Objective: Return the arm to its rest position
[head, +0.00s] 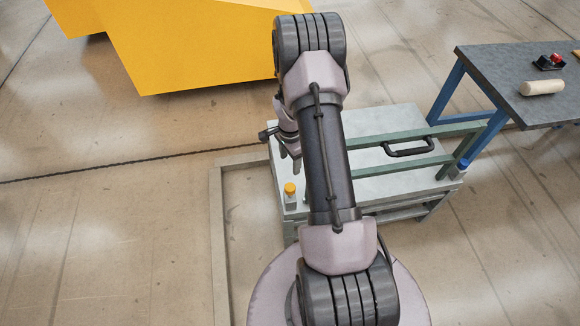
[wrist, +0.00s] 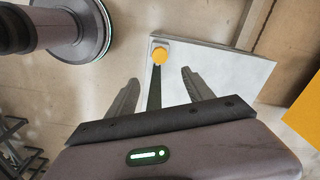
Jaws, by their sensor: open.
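My arm rises from its base and bends over the grey bench in the head view. My gripper (wrist: 157,90) is open in the wrist view, with two dark fingers apart and nothing between them that I can see held. In the head view my gripper (head: 291,160) hangs beside the arm over the left part of the bench, partly hidden by the arm. A coupler with an orange-yellow cap (head: 290,190) stands on the bench near its left front corner. The orange cap (wrist: 159,56) also shows beyond the fingertips in the wrist view, apart from them.
The grey bench (head: 400,180) carries a green frame (head: 365,139) with a black handle (head: 408,147) and a blue cap (head: 463,164). A dark table (head: 520,80) at right holds a pale cylinder (head: 541,88) and a red-and-black part (head: 550,62). A yellow block (head: 190,45) stands behind.

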